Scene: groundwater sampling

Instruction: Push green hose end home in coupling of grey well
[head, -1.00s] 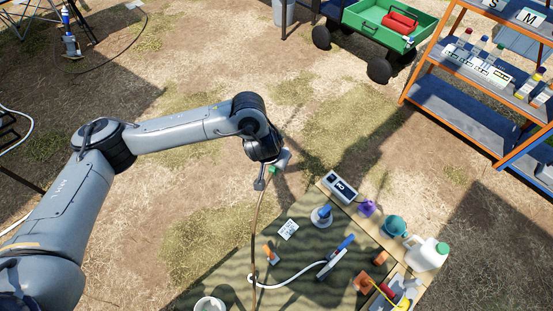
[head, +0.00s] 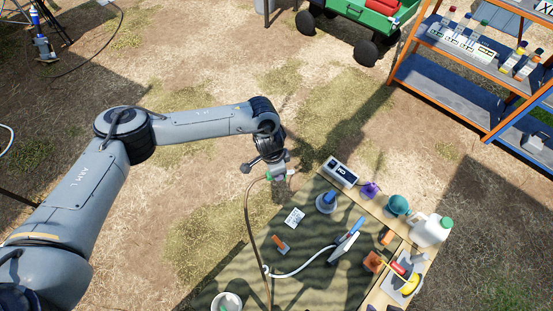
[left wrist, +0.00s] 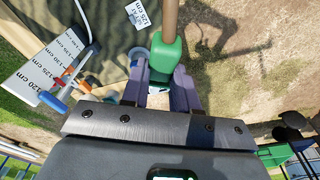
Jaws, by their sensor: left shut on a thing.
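My left gripper (head: 277,172) is shut on the green hose end (left wrist: 167,54), which sits between its two fingers in the left wrist view. In the head view the green end (head: 268,176) shows small at the gripper, off the far left edge of the mat. A tan-brown hose (head: 250,225) runs from it down across the mat. A grey round base with a blue top (head: 327,202) stands on the mat to the right; I cannot tell whether it is the grey well. No coupling can be made out clearly. My right gripper is out of view.
Bare ground lies left.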

